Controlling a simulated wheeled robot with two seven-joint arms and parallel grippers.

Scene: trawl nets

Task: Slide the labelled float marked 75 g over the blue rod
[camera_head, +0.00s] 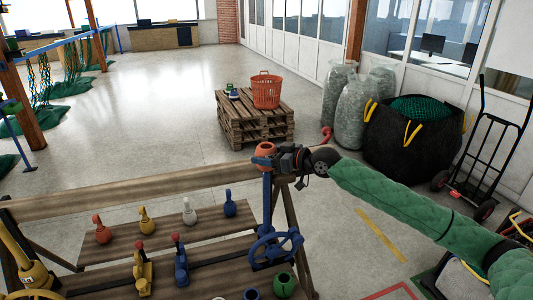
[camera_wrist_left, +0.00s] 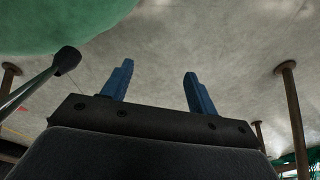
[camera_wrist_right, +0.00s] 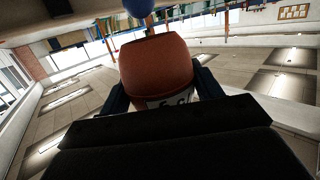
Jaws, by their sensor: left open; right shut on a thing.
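My right gripper (camera_head: 283,157) is shut on an orange-red float (camera_head: 265,149), with a dark hole showing in its top. In the right wrist view the float (camera_wrist_right: 157,70) sits between the fingers, its white label partly hidden, so the full marking cannot be read. A blue upright rod (camera_head: 267,195) stands directly below the float in the head view. Whether it enters the float cannot be told. A rounded blue part (camera_wrist_right: 138,5) shows just beyond the float in the right wrist view. My left gripper (camera_wrist_left: 157,85) is open and empty in its wrist view.
A blue handwheel (camera_head: 276,245) is beside the rod. A wooden beam (camera_head: 130,193) runs left of it. A pallet (camera_head: 254,122) with an orange basket (camera_head: 266,90) stands behind on open floor.

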